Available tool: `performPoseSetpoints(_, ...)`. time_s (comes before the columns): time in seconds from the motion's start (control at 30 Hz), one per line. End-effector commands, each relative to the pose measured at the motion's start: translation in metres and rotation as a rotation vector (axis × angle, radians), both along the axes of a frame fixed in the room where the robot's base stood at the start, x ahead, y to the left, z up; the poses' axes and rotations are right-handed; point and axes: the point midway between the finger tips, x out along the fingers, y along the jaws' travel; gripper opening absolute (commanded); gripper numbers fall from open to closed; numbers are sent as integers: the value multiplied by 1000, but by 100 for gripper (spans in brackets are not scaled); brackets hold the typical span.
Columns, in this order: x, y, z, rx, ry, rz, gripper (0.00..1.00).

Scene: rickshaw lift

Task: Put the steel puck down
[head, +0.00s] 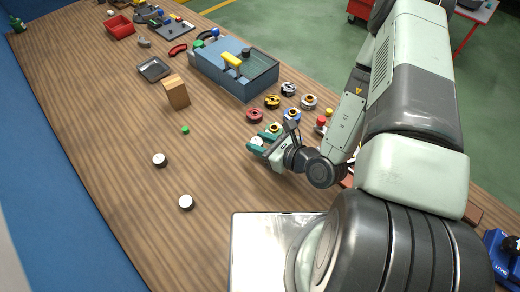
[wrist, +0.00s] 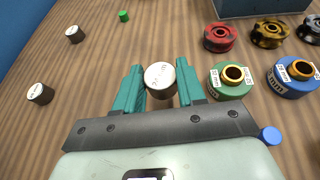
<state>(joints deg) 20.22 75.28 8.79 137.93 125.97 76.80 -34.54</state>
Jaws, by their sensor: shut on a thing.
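My gripper (head: 257,146) is over the wooden table, left of a group of ring-shaped parts. It is shut on a steel puck with a pale, marked top (wrist: 160,75), held between the green fingertips. The puck also shows as a small pale disc between the fingers in the head view (head: 257,141). Whether it touches the table is hard to tell. Two similar pucks with white tops stand apart on the table to the left, one farther back (head: 159,160) and one nearer (head: 186,202).
A green ring part (wrist: 230,80) stands close to the right finger, with a blue one (wrist: 293,80) beyond it and a red one (wrist: 219,37) behind. The left table area is mostly clear.

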Motion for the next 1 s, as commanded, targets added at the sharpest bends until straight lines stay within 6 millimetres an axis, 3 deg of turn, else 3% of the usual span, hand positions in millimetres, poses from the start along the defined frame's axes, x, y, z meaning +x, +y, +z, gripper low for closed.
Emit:
performPoseSetpoints(0.23,-1,0,-35,0,2,1,2)
performPoseSetpoints(0.67,0,0,-41,0,0,1,2)
performPoseSetpoints(0.7,0,0,-41,-1,1,1,46)
performPoseSetpoints(0.83,0,0,-40,-1,1,1,65)
performPoseSetpoints(1.0,0,0,-40,-1,1,1,65)
